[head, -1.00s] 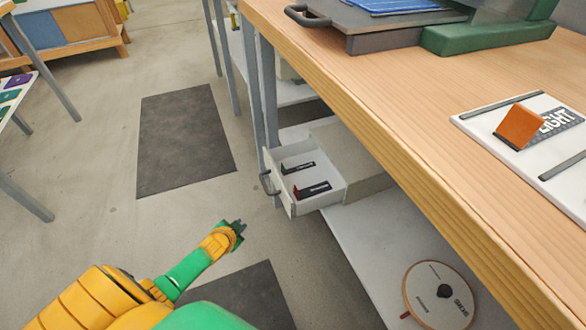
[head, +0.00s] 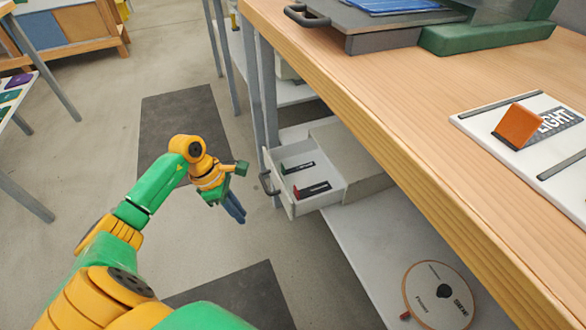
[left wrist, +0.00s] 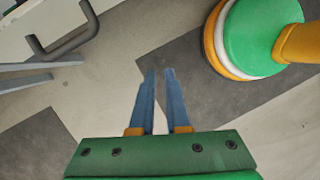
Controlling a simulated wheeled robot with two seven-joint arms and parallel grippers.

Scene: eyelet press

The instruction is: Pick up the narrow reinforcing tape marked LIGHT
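The word LIGHT in white on a dark strip (head: 560,121) lies on a white board on the bench, beside an orange block. In the open drawer (head: 356,164) lie two small dark strips, a far one (head: 298,168) and a near one with a red end (head: 312,189); I cannot read their markings. My left gripper (head: 236,212) is above the floor, left of the drawer and apart from it, its blue fingers pointing down. In the left wrist view the fingers (left wrist: 160,75) stand a little apart with nothing between them. My right gripper is out of view.
The drawer's dark handle (head: 268,183) faces my left gripper; it also shows in the left wrist view (left wrist: 68,42). The wooden bench edge (head: 400,150) overhangs the lower shelf. A round spool (head: 425,298) lies on that shelf. Open floor lies left of the drawer.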

